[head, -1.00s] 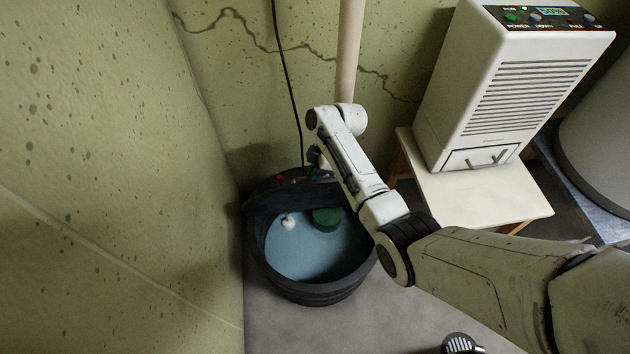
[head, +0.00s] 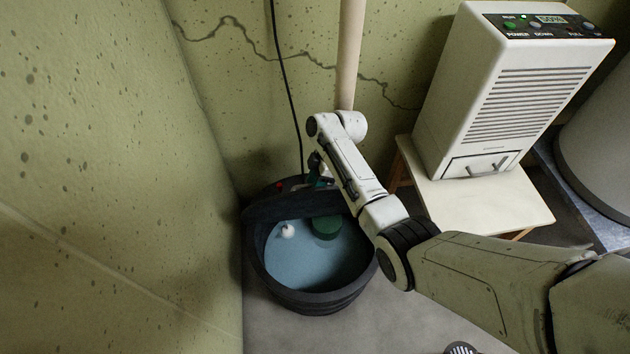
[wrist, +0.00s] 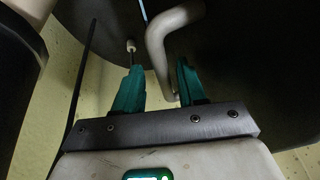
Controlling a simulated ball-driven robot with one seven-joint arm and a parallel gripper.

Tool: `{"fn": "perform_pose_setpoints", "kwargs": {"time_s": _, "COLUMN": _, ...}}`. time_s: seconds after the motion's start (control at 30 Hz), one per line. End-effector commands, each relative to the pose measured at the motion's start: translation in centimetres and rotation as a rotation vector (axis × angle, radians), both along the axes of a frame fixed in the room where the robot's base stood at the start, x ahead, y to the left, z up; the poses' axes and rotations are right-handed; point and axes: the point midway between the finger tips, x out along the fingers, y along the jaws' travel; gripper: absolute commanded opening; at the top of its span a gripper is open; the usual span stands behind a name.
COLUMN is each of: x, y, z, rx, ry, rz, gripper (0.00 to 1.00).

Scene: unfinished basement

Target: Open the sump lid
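The sump (head: 315,298) is a round black basin in the floor corner, with blue water, a white ball and a green part showing inside. Its dark lid (head: 295,205) is raised at the back rim, tilted up, and leaves the front of the basin uncovered. My gripper (head: 318,172) is behind the lid's raised edge, partly hidden by my wrist. In the wrist view, my gripper's two green fingers (wrist: 158,86) are apart. A bent grey bar (wrist: 158,48) reaches into the gap, nearer the right finger; I cannot tell whether they touch. The dark lid surface fills the top of that view.
A white dehumidifier (head: 515,95) stands on a small pale table (head: 490,205) to the right. A pale vertical pipe (head: 349,60) and a black cord (head: 287,90) run down the back wall. The green wall is close on the left.

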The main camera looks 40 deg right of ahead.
Motion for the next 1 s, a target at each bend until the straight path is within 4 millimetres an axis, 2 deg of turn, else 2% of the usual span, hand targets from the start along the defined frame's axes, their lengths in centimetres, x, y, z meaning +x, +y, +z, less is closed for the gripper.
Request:
{"fn": "perform_pose_setpoints", "kwargs": {"time_s": 0.27, "x": 0.1, "y": -0.2, "z": 0.9, "rx": -0.001, "ry": -0.005, "rz": 0.0, "gripper": 0.4}}
{"fn": "perform_pose_setpoints", "kwargs": {"time_s": 0.7, "x": -1.1, "y": -3.0, "z": 7.9, "rx": -0.001, "ry": -0.004, "rz": -0.002, "gripper": 0.4}}
{"fn": "perform_pose_setpoints", "kwargs": {"time_s": 0.83, "x": -1.4, "y": -3.6, "z": 9.3, "rx": 0.0, "ry": -0.003, "rz": -0.001, "gripper": 0.4}}
{"fn": "perform_pose_setpoints", "kwargs": {"time_s": 1.0, "x": -1.6, "y": -3.9, "z": 10.0, "rx": 0.0, "ry": -0.002, "rz": -0.001, "gripper": 0.4}}
